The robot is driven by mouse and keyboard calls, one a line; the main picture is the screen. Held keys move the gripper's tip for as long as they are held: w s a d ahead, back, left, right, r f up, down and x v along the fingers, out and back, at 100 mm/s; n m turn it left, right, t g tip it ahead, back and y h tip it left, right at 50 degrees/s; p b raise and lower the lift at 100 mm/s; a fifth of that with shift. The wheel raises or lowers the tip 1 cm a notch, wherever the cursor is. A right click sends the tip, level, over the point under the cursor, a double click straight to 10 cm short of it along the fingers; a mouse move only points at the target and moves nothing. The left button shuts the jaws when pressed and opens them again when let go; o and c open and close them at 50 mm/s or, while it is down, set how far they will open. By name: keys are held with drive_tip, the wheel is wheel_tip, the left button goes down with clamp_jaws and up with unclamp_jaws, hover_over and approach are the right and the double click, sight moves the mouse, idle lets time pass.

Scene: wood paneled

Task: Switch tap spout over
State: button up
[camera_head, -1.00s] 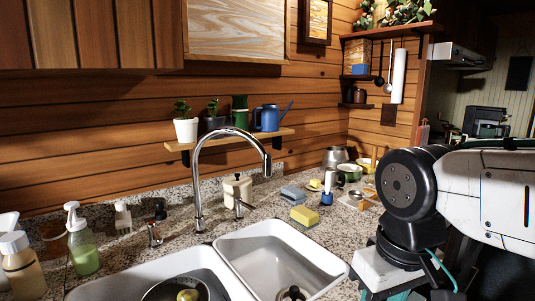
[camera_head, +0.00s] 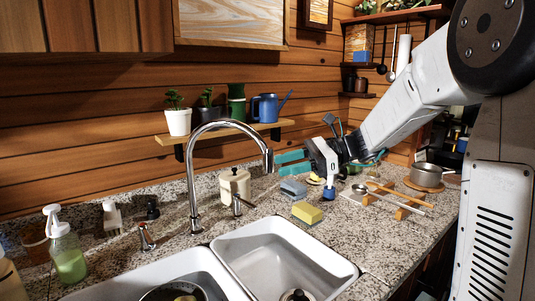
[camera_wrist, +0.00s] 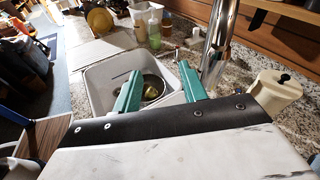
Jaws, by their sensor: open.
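The chrome tap (camera_head: 193,175) stands behind the two-basin sink. Its tall curved spout bends right, and its tip (camera_head: 268,160) hangs toward the back of the right basin (camera_head: 285,260). The left basin (camera_head: 185,270) holds a pan with a yellow-green item. My gripper (camera_head: 280,163) is open and empty, its two teal fingers pointing left just right of the spout tip; I cannot tell the exact gap in depth. In the wrist view my gripper (camera_wrist: 157,75) faces the sink, with the tap (camera_wrist: 217,45) just beyond the right finger, outside the jaws.
A sponge (camera_head: 307,212), a blue block (camera_head: 293,188) and a cream canister (camera_head: 235,185) stand behind the sink. A soap bottle (camera_head: 66,250) is at left. A shelf (camera_head: 220,134) with plants and a blue watering can (camera_head: 266,108) hangs behind the spout.

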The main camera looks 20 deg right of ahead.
sight(269, 156)
drive_tip(key=w+d+m+t+y, duration=0.2)
drive_tip(key=w+d+m, duration=0.1)
drive_tip(key=w+d, duration=0.2)
drive_tip(key=shift+t, duration=0.4)
drive_tip(key=x, duration=0.8)
drive_tip(key=shift+w+d+r, duration=0.1)
drive_tip(key=shift+w+d, duration=0.05)
drive_tip(key=shift+w, duration=0.05)
clamp_jaws()
